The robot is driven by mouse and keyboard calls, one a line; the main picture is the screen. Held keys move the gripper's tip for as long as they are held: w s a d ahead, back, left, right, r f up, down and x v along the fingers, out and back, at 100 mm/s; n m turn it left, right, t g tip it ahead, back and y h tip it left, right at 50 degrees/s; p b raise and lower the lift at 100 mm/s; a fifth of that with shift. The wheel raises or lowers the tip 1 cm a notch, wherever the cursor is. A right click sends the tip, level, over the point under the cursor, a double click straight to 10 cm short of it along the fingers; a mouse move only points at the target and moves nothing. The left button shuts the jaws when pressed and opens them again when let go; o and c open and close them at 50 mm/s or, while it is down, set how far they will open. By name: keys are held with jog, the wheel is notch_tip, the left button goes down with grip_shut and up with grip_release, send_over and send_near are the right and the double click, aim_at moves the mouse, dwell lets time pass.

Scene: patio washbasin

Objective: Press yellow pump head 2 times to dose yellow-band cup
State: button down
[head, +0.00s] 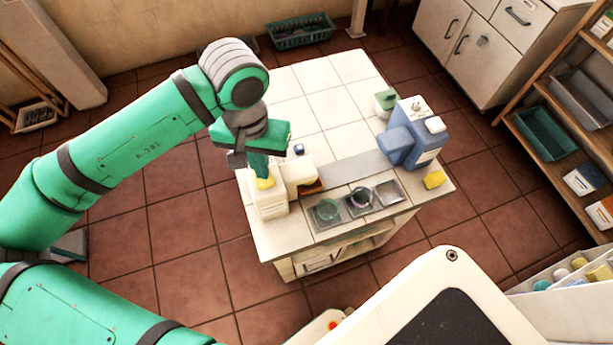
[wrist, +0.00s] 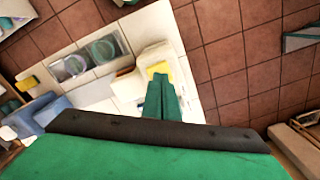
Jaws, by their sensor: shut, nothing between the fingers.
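A cream dispenser (head: 268,203) stands at the left front of the tiled table, with a yellow pump head (head: 265,184) on top. In the wrist view the yellow pump head (wrist: 158,69) shows just beyond my fingertips. My gripper (head: 260,174) is shut and empty, pointing down at the yellow pump head; I cannot tell whether it touches. Its closed fingers fill the middle of the wrist view (wrist: 162,88). Cups stand in square holders at the front edge: a greenish one (head: 327,209) and another (head: 359,197). I cannot make out any yellow band.
A blue dispenser (head: 412,140) stands at the table's right, near a yellow sponge (head: 434,179) and a green-and-white item (head: 386,101). A third square holder (head: 388,192) is beside the cups. A small blue-topped object (head: 299,150) is behind the cream dispenser. The rear tabletop (head: 320,85) is clear.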

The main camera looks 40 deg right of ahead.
notch_tip(320, 180, up, 6)
dwell(0.6)
dwell(0.5)
